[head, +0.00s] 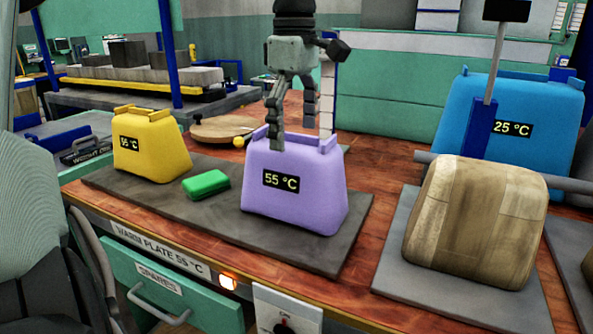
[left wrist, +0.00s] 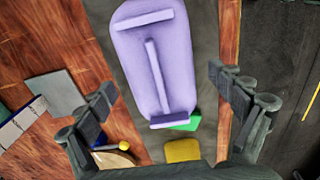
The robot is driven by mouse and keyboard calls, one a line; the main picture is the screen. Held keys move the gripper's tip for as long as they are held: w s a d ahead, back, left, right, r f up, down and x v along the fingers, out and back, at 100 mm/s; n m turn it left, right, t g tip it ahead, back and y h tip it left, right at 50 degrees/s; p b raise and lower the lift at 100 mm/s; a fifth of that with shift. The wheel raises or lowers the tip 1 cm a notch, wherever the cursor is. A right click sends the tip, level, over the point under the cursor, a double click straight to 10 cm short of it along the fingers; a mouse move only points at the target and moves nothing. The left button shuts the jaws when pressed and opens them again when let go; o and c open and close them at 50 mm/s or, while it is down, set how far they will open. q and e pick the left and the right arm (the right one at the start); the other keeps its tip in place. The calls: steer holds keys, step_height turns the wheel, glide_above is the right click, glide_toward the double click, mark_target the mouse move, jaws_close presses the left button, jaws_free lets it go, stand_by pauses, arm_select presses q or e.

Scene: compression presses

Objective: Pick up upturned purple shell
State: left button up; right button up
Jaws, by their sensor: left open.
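The purple shell (head: 292,200) stands on the dark warm plate (head: 130,192), a "55 °C" label on its front and raised ridges on top. My left gripper (head: 293,128) is open and empty, pointing down at the shell's top; one finger overlaps its upper edge in the head view. In the left wrist view the purple shell (left wrist: 155,60) lies between and beyond the spread fingers of the left gripper (left wrist: 163,88), with a ridge along its middle and bars at both ends. I cannot tell whether a finger touches it. My right gripper is not in view.
A yellow shell (head: 150,148) and a green block (head: 206,185) share the plate, left of the purple shell. A blue shell (head: 540,120) labelled "25 °C" and a tan wrapped bundle (head: 478,225) stand at right. A round wooden board (head: 222,129) lies behind.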

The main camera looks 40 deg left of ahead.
mark_target(294, 173)
arm_select(q)
step_height(294, 173, down, 5)
steer(key=shift+w+r, duration=0.1)
steer(key=shift+r, duration=0.05)
steer(key=shift+d, duration=0.1)
steer(key=c, duration=1.4)
steer(key=shift+r, duration=0.1)
